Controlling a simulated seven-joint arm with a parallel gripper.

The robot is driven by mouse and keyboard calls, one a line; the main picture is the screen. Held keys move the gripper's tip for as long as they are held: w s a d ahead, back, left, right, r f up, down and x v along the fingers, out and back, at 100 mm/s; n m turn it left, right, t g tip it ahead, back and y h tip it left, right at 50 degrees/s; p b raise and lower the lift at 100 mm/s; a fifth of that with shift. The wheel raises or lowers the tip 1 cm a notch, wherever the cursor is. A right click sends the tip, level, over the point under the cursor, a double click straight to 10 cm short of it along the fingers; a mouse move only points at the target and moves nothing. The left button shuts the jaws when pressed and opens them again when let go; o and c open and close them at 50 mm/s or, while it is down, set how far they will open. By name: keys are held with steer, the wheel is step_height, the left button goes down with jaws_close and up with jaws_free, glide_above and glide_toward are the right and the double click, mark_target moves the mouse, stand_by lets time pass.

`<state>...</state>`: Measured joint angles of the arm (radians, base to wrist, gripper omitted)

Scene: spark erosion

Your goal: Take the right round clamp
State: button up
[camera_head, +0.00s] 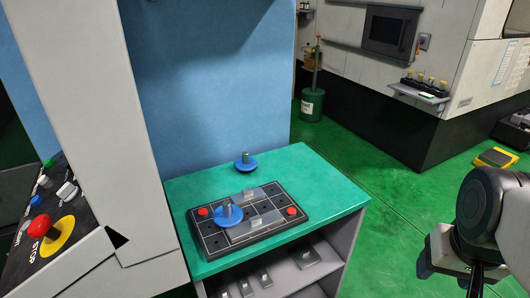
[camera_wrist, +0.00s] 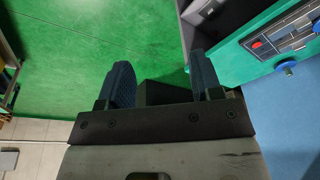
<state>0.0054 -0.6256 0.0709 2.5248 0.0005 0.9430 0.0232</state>
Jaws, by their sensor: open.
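Two blue round clamps, each a disc with a grey post, show in the head view. One clamp (camera_head: 246,163) stands on the bare green top near its back edge, slightly further right in the picture. The other clamp (camera_head: 228,214) sits on the dark fixture plate (camera_head: 265,230). In the wrist view, a blue clamp (camera_wrist: 286,67) shows at the right, outside the fingers. My gripper (camera_wrist: 160,75) is open and empty over the green floor, to the right of the bench and apart from both clamps.
The plate has red round spots and grey bars. The green-topped bench (camera_head: 335,195) has a lower shelf (camera_head: 290,272) with several small metal pieces. A blue panel (camera_head: 210,80) rises behind the bench. A control panel with a red stop button (camera_head: 40,226) is at left.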

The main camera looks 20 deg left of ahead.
steer(key=w+a+f+m+g+y, duration=0.1)
steer(key=w+a+m+y, duration=0.3)
steer(key=w+a, duration=0.9)
steer(key=w+a+m+g+y, duration=0.3)
steer(key=w+a, duration=0.6)
steer(key=w, duration=0.8)
steer(key=w+a+f+m+y, duration=0.45)
steer(key=w+a+f, duration=0.35)
steer(key=w+a, duration=0.45)
steer(key=m+t+y, duration=0.1)
steer(key=m+y, duration=0.1)
steer(key=m, duration=0.4)
glide_toward(246, 161)
steer(key=shift+w+a+r, duration=0.15)
steer(key=shift+w+a, duration=0.05)
steer(key=shift+a, duration=0.25)
steer(key=shift+w+a+r, duration=0.15)
steer(key=shift+a+r, duration=0.05)
steer(key=shift+a, duration=0.25)
steer(key=shift+w+a+f, duration=0.2)
steer(key=shift+a+f, duration=0.05)
steer(key=shift+a, duration=0.05)
steer(key=shift+x, duration=1.3)
